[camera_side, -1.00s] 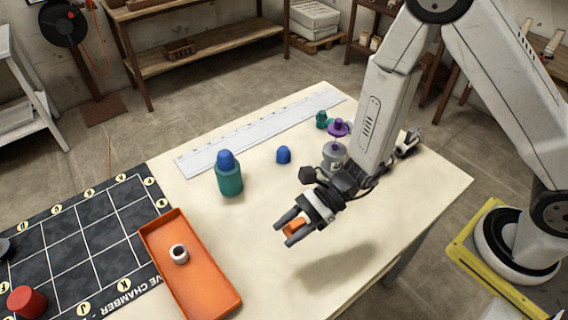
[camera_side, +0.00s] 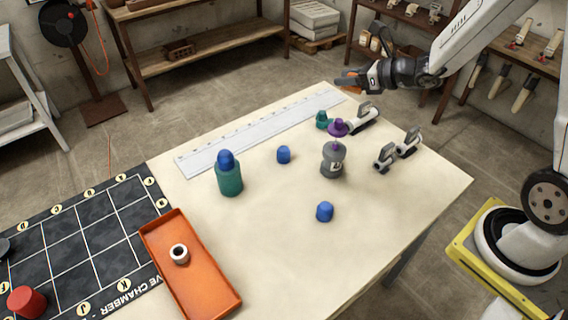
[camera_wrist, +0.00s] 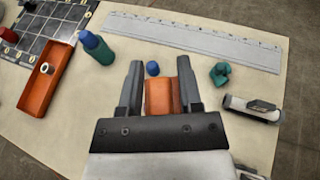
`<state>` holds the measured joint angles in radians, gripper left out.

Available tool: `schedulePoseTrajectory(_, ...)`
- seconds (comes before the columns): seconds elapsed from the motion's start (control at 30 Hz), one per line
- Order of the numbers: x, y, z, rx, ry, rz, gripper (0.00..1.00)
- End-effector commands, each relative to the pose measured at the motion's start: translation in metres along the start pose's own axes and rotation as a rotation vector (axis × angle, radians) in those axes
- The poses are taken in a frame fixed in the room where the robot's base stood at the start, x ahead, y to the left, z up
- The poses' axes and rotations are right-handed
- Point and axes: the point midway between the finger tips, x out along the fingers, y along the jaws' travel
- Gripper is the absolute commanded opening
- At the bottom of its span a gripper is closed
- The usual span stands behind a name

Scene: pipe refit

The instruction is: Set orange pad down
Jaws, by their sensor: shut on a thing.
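The orange pad (camera_wrist: 160,97) sits between the two dark fingers of my gripper (camera_wrist: 158,66) in the wrist view. My gripper is shut on it. In the side view, my gripper (camera_side: 345,80) is at the back right, held up above the level of the table (camera_side: 265,245) near its far edge, with the fingers pointing left. The pad shows there only as a small orange patch between the fingers.
A teal bottle with blue cap (camera_side: 229,178), a grey bottle with purple top (camera_side: 333,160), blue pieces (camera_side: 324,211) and a green piece (camera_side: 322,120) stand on the table. Clamps (camera_side: 383,157) lie right, a ruler (camera_side: 240,140) behind, an orange tray (camera_side: 205,285) left. Front right is clear.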

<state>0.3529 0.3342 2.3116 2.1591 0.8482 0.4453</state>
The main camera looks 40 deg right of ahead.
Motion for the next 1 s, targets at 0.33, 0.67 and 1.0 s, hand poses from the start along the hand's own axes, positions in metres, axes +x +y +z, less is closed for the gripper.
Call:
schedulePoseTrajectory(0.33,-0.039,-0.076,-0.071,0.138,-0.010,-0.258,0.00)
schedulePoseTrajectory(0.67,-0.070,-0.105,-0.150,0.214,-0.016,-0.440,0.00)
schedulePoseTrajectory(1.0,-0.109,-0.116,-0.223,0.278,-0.008,-0.633,0.00)
